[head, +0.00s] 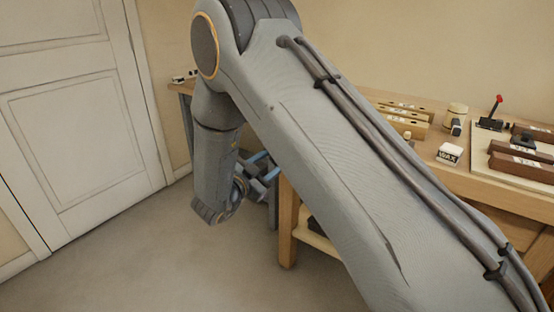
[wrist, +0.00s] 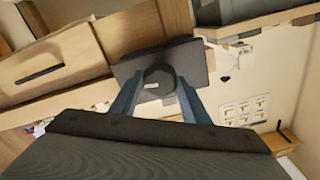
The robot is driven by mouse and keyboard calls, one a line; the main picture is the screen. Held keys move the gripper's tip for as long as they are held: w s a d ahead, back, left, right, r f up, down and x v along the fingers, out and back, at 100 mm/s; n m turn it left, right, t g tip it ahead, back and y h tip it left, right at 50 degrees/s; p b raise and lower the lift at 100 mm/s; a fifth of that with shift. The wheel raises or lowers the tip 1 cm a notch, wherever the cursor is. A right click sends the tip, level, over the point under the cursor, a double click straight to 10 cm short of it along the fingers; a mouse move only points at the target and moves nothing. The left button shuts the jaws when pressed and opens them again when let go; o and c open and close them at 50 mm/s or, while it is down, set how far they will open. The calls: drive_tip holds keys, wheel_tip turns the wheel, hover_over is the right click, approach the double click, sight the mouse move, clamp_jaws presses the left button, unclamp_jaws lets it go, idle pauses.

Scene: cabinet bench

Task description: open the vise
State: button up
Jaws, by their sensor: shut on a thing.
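In the wrist view a dark, block-like vise jaw (wrist: 200,62) stands against the wooden bench. A round dark knob (wrist: 158,76) with a small light mark on it sticks out from the block towards the camera. My gripper (wrist: 158,90) has one blue-grey finger on each side of the knob and is shut on it. In the head view my gripper (head: 264,168) shows beyond my arm, by the left end of the bench. My arm hides much of the vise there, and how far apart its jaws stand cannot be told.
The wooden bench (head: 288,225) runs to the right, partly behind my arm. On it are wooden blocks (head: 400,120), a small labelled white box (head: 450,154) and a board (head: 484,160) with dark brown pieces. A white door (head: 75,110) is at left. Floor before it is clear.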

drive_tip(key=shift+s+n+p, duration=0.1)
drive_tip(key=shift+n+p, duration=0.2)
drive_tip(key=shift+p, duration=0.05)
drive_tip(key=shift+n+p, duration=1.05)
drive_tip(key=shift+n, duration=0.35)
drive_tip(key=n+p, duration=0.2)
drive_tip(key=n, duration=0.1)
drive_tip(key=shift+f, duration=0.1)
drive_tip(key=shift+s+n+p, duration=0.1)
drive_tip(key=shift+n+p, duration=0.2)
drive_tip(key=n+p, duration=0.1)
drive_tip(key=n, duration=0.2)
drive_tip(key=shift+p, duration=0.35)
